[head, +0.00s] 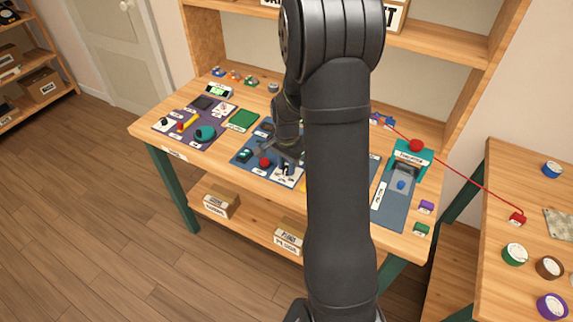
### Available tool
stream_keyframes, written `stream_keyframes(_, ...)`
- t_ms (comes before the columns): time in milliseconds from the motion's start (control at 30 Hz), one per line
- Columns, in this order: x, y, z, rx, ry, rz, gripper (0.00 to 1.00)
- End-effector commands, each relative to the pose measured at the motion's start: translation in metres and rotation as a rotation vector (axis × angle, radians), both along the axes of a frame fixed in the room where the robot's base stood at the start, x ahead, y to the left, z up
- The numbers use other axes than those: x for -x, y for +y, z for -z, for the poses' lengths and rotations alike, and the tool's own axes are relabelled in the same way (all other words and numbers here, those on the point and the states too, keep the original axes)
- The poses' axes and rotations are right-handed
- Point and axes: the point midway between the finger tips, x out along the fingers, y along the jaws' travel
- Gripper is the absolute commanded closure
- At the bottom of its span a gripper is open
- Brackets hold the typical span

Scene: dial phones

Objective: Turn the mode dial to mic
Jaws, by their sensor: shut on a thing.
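My gripper (274,148) is low over the blue board (240,163) in the middle of the workbench, left of my forearm. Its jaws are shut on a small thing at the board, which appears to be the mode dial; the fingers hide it. The dial's pointer and its mic mark cannot be read here. A red knob or button (265,162) and a white plate with dark parts (287,171) are close to my gripper on the board's near side.
My arm covers the middle of the bench (170,143). A teal station with a red knob (416,146) stands right. A red cable (455,170) runs to the side table (490,235) holding several tape rolls.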

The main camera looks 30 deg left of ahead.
Motion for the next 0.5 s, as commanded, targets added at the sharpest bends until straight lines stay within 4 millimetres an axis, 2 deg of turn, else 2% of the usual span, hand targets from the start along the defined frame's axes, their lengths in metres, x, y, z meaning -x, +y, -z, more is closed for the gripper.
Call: stream_keyframes(500,-0.0008,0.0002,-0.0003,0.0,-0.001,-0.413,0.98)
